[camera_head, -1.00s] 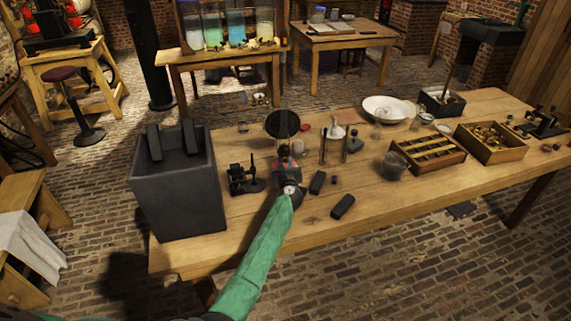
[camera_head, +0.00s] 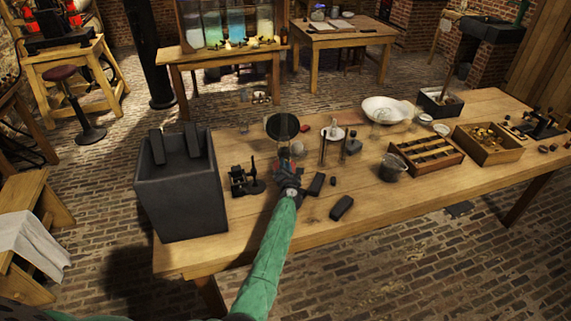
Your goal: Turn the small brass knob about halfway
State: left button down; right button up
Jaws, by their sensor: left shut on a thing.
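My left gripper (camera_head: 285,160), on the green arm, is at the near middle of the long wooden table, in front of an upright dark round disc (camera_head: 282,126). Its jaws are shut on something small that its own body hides. This is at the place of the small brass knob, but I cannot make out the knob itself or its angle. The wrist is tilted. My right gripper is not in view.
A dark grey open tank (camera_head: 180,205) stands at the table's left end, with a small black device (camera_head: 243,180) beside my gripper. Dark blocks (camera_head: 342,207) lie right of my wrist. Wooden trays (camera_head: 426,156) and a white basin (camera_head: 385,108) stand farther right.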

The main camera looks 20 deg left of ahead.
pick_arm(q)
jog(key=shift+d+m+p, duration=0.1)
jog(key=shift+m+p, duration=1.25)
jog(key=shift+m, duration=2.85)
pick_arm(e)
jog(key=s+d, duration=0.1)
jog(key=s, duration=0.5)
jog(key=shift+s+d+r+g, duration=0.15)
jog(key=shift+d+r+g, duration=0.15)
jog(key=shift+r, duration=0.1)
pick_arm(q)
jog(key=c, duration=1.3)
grip_release()
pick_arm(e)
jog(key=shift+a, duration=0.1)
pick_arm(q)
jog(key=shift+f, duration=0.1)
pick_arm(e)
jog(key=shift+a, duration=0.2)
